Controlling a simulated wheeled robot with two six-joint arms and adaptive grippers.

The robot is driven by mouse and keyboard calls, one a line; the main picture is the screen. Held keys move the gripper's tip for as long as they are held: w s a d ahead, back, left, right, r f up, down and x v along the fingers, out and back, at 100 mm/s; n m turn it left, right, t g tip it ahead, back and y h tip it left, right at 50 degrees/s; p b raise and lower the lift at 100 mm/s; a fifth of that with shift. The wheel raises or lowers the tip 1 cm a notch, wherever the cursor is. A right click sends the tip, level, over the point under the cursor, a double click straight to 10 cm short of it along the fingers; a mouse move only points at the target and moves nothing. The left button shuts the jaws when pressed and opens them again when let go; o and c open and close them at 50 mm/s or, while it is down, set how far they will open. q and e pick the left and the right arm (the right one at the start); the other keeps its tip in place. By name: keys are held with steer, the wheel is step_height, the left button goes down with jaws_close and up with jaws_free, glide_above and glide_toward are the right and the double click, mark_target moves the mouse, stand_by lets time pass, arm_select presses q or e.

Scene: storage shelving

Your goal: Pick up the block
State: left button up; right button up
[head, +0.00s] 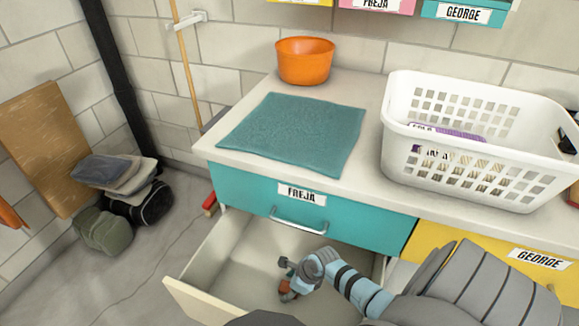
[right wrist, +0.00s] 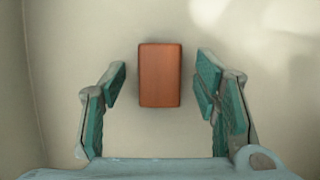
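The block (right wrist: 160,75) is a reddish-brown rectangular piece lying on the pale floor of the open drawer (head: 215,252). In the right wrist view it is upright in the picture, between and slightly beyond the two teal-padded fingertips of my right gripper (right wrist: 160,84). Gaps show on both sides, so the fingers are apart from it. In the head view my right gripper (head: 288,277) reaches down inside the drawer, and the block (head: 287,297) shows only in part beside it. My left gripper is not in view.
The open drawer's walls surround my right gripper. Above it is the closed teal drawer (head: 245,200) labelled FREJA. The countertop holds a teal cloth (head: 295,135), an orange bowl (head: 305,62) and a white basket (head: 480,185). Bags (head: 140,200) lie on the floor at left.

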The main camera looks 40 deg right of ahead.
steer(key=c, duration=1)
